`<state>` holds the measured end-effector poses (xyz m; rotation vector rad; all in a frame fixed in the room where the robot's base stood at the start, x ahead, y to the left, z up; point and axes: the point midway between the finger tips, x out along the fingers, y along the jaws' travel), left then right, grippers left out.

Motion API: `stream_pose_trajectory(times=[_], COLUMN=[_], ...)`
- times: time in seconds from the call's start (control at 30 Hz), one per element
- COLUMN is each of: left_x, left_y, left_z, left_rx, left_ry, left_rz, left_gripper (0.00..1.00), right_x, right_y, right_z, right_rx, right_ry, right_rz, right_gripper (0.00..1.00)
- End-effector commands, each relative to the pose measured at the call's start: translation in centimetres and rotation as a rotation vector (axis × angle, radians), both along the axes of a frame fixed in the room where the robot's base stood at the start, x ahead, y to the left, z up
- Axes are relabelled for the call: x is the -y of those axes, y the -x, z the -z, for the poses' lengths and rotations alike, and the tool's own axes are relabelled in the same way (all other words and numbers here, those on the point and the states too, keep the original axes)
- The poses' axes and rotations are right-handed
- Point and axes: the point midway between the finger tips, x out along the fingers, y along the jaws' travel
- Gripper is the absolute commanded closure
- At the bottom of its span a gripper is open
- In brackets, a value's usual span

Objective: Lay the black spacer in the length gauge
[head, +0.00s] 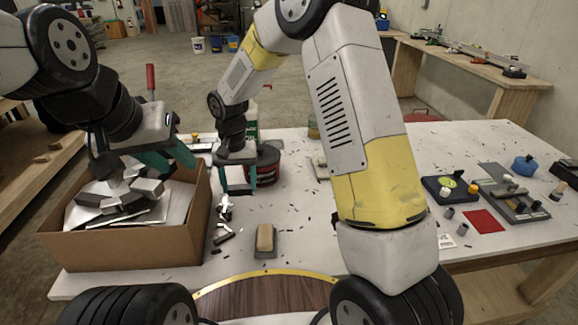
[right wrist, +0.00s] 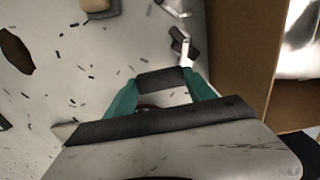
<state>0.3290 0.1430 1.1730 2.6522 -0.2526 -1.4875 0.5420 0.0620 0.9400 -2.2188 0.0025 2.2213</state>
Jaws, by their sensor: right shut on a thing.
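My right gripper (head: 237,188) is over the table's left half, beside the cardboard box, with its teal fingers pointing down. In the right wrist view, the gripper (right wrist: 162,86) is shut on a short black block (right wrist: 162,79), which looks like the black spacer. In the head view the held piece is hard to make out. My left gripper (head: 168,160) hangs over the box; its finger gap is unclear. I cannot tell for certain which fixture is the length gauge; a grey plate fixture (head: 515,205) lies at the table's right.
The cardboard box (head: 130,248) holds metal offcuts. Small silver and dark pieces (head: 224,212) lie beside it, near a wood-topped block (head: 265,238). A dark red tub (head: 268,165) stands behind my right gripper. A black tray (head: 440,186) and red square (head: 484,221) lie at right.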

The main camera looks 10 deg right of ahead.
Motion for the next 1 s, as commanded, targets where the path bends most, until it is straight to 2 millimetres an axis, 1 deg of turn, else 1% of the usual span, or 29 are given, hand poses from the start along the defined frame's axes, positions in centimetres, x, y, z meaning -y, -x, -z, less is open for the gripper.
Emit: stream_pose_trajectory(times=[0.17, 0.4, 0.5, 0.6, 0.7, 0.83, 1.0], left_x=[0.0, 0.0, 0.0, 0.0, 0.0, 0.0, 0.0], left_y=[0.0, 0.0, 0.0, 0.0, 0.0, 0.0, 0.0], left_z=[0.0, 0.0, 0.0, 0.0, 0.0, 0.0, 0.0], left_rx=[0.001, 0.0, 0.0, 0.0, 0.0, 0.0, 0.0], left_ry=[0.0, 0.0, 0.0, 0.0, 0.0, 0.0, 0.0], left_rz=[0.0, 0.0, 0.0, 0.0, 0.0, 0.0, 0.0], left_gripper=[0.64, 0.64, 0.64, 0.64, 0.64, 0.64, 0.64], right_x=[4.1, 10.6, 12.8, 14.5, 15.3, 15.5, 15.5], right_y=[-0.3, -0.6, -0.8, -0.9, -0.9, -0.9, -0.9], right_z=[0.3, 0.9, 1.2, 1.3, 1.4, 2.0, 4.3], right_rx=[0.0, -0.001, 0.0, 0.001, 0.001, -0.001, -0.003], right_ry=[0.0, 0.0, -0.001, 0.0, 0.0, 0.001, 0.001], right_rz=[0.01, 0.009, 0.007, 0.004, 0.003, 0.0, 0.0], right_gripper=[0.76, 0.76, 0.76, 0.76, 0.76, 0.76, 0.76])
